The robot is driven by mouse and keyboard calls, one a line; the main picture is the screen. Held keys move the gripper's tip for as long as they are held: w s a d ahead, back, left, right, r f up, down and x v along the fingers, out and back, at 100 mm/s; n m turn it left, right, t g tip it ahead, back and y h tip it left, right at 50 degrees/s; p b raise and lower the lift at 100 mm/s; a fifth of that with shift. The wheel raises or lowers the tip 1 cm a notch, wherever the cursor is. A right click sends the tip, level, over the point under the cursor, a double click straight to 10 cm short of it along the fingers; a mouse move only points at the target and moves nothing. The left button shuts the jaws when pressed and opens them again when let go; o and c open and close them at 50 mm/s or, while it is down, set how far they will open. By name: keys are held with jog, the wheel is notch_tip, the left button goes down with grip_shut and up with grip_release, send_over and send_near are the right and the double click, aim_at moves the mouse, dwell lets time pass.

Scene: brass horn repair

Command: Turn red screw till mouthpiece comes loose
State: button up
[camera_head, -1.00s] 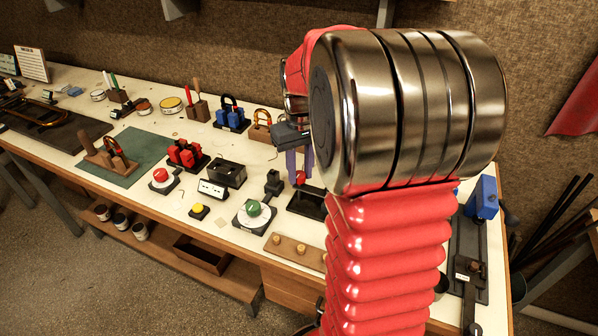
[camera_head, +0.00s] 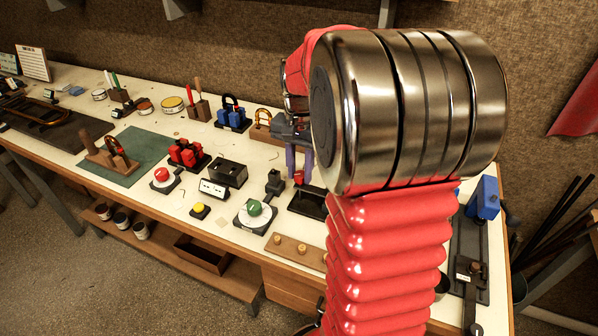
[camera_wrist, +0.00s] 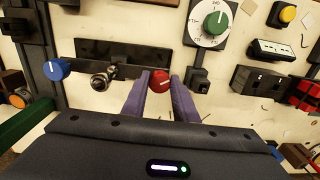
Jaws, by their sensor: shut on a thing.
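The red screw (camera_wrist: 160,81), a round knob with a pale line on top, sits at the front of a dark fixture (camera_wrist: 130,52). It also shows in the head view (camera_head: 298,177), below my gripper (camera_head: 299,168). In the wrist view the two purple fingers of my gripper (camera_wrist: 160,84) are shut on the red screw, one on each side. A silver, rounded metal piece (camera_wrist: 102,80), apparently the mouthpiece, sits in the fixture left of the screw. Whether it is loose cannot be seen. My arm hides part of the fixture in the head view.
A blue knob (camera_wrist: 56,69) is left of the mouthpiece. A green dial (camera_head: 254,208) stands close to the fixture. A wooden pegged block (camera_head: 295,250) lies at the bench's front edge. Red blocks (camera_head: 186,154) and a red button (camera_head: 161,174) stand farther left.

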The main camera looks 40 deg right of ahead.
jog(key=m, duration=0.5)
jog(key=shift+d+m, duration=0.2)
jog(key=shift+m, duration=0.2)
jog(key=m, duration=0.4)
jog(key=shift+m, duration=0.3)
jog(key=shift+s, duration=0.1)
jog(key=o, duration=1.1)
jog(key=shift+c, duration=0.2)
jog(key=shift+a, duration=0.1)
